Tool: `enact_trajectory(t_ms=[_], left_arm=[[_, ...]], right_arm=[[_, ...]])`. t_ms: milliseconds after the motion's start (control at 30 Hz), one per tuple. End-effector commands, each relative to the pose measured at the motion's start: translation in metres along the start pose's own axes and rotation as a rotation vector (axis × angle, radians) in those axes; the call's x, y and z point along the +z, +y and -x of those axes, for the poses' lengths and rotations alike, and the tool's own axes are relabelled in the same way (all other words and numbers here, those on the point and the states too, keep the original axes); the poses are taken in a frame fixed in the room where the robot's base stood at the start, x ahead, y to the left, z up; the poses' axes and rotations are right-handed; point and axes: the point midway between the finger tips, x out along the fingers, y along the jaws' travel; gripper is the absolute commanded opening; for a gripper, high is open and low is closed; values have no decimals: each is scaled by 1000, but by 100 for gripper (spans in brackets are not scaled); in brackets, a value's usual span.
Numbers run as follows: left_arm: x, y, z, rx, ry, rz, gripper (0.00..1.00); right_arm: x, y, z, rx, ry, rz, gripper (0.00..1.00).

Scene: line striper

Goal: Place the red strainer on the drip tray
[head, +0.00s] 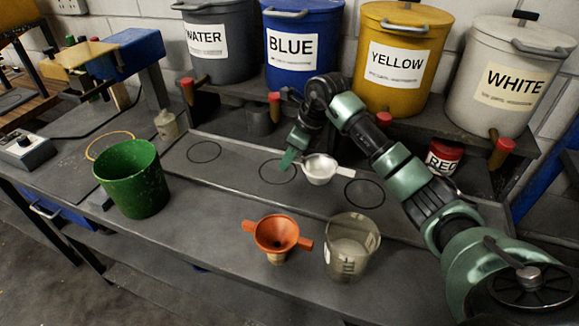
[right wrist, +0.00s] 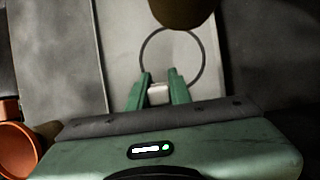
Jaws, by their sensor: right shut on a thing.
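The orange-red strainer (head: 277,235), with two side handles, sits on the bench front, left of a clear beaker; its rim shows at the lower left in the right wrist view (right wrist: 14,140). The drip tray (head: 232,157) is the long grey panel with dark ring marks below the buckets. My right gripper (head: 289,160) is over the tray near the middle ring, shut on the pale handle (right wrist: 158,93) of a white strainer (head: 319,169). The white strainer's bowl is between the middle and right rings; I cannot tell whether it touches the tray. My left gripper is not in view.
A beaker (head: 351,246) stands right of the orange-red strainer. A green bucket (head: 133,179) stands at left. Labelled buckets with red-handled taps line the back, including the yellow one (head: 398,70). My right arm spans the tray's right side. The tray's left ring is empty.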

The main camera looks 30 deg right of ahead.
Motion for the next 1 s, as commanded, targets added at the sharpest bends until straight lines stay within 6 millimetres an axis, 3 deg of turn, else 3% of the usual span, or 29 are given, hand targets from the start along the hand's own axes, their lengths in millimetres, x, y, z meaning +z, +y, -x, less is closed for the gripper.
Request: enact_trajectory(t_ms=[233,600,633,700,1000], left_arm=[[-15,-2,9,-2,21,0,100],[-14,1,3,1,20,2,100],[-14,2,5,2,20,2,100],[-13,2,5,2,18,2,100],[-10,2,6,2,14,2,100]], right_arm=[[-12,1,-29,4,1,-2,0],[-15,0,-36,1,1,1,0],[-14,1,-34,1,0,1,28],[-14,1,-34,1,0,0,42],[-13,1,-33,1,0,0,42]])
